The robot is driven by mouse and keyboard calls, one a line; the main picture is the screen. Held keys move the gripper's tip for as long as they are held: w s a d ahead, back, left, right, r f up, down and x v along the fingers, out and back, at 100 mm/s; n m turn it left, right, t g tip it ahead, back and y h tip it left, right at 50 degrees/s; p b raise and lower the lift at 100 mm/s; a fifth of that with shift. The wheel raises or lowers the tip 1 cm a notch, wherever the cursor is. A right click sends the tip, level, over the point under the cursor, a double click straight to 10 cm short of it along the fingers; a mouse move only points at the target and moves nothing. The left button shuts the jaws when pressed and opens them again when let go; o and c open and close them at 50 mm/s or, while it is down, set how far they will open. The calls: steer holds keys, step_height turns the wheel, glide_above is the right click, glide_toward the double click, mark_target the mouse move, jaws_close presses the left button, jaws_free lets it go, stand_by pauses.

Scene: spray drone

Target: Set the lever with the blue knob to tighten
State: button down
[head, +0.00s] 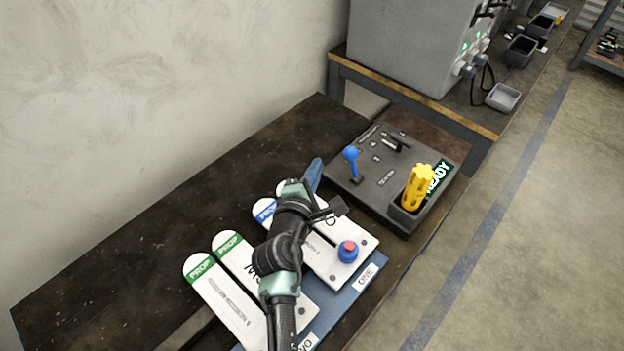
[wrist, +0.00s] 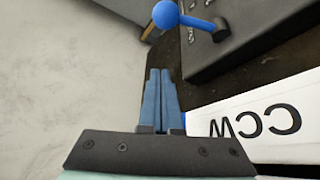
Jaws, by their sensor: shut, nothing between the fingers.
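The lever with the blue knob (head: 351,155) stands on a dark grey control box (head: 343,180) on the bench. The box carries white lettering, one word of which looks like "TIGHTEN", and a green "READY" label. The knob and its lever also show at the top of the wrist view (wrist: 166,14), beyond my fingertips and touching neither. My gripper (head: 317,163) has blue fingers and is left of and in front of the box. In the wrist view my gripper (wrist: 160,72) is shut and empty, its fingers together.
A yellow tool (head: 417,188) stands in a holder at the box's right corner. White prop cards (head: 222,290) lie beneath my arm, one reading "CCW" (wrist: 255,120). A blue-and-red button (head: 347,250) is near. The bench's left part (head: 130,260) is bare beside the wall.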

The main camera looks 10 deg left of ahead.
mark_target(354, 163)
steer(key=x, duration=0.4)
steer(key=shift+w+d+r, duration=0.1)
steer(key=shift+d+r, duration=0.05)
steer(key=shift+d, duration=0.1)
steer(key=shift+s+d+r+p, duration=0.55)
steer(key=shift+d+r+p, duration=0.1)
steer(key=shift+d+p, duration=0.2)
steer(key=shift+s+d+r, duration=0.2)
steer(key=shift+s+d, duration=0.05)
steer(key=shift+d, duration=0.3)
